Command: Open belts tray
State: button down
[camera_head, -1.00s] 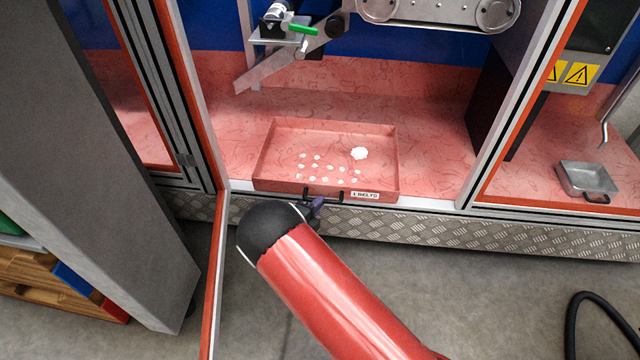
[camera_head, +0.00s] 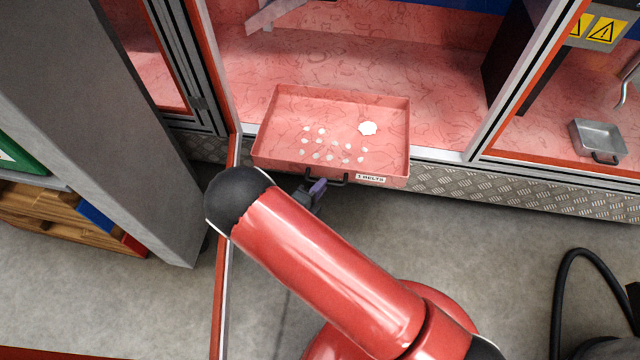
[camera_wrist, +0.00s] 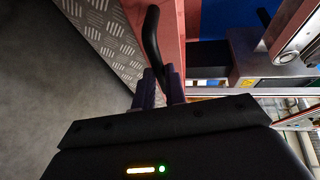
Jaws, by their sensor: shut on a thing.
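The belts tray (camera_head: 345,104) is a shallow pink tray with a label on its front and a black handle (camera_head: 327,181). It juts out past the front edge of the cabinet floor. Small white discs and one larger white piece lie in it. My gripper (camera_head: 316,190) is at the handle in the head view, partly hidden by my red arm. In the wrist view its fingers (camera_wrist: 160,88) are shut on the black handle (camera_wrist: 152,38), beside the pink tray front (camera_wrist: 172,30).
A silver tray (camera_head: 598,140) stands in the right bay. The orange-edged open door (camera_head: 226,270) is left of my arm. A grey cabinet (camera_head: 90,120) stands further left. A black hose (camera_head: 565,290) lies on the floor at right. Floor in front is clear.

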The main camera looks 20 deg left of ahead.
jog(key=c, duration=1.5)
grip_release()
jog(key=shift+o, duration=0.2)
jog(key=v, duration=0.7)
jog(key=shift+s, duration=0.4)
jog(key=shift+r, duration=0.15)
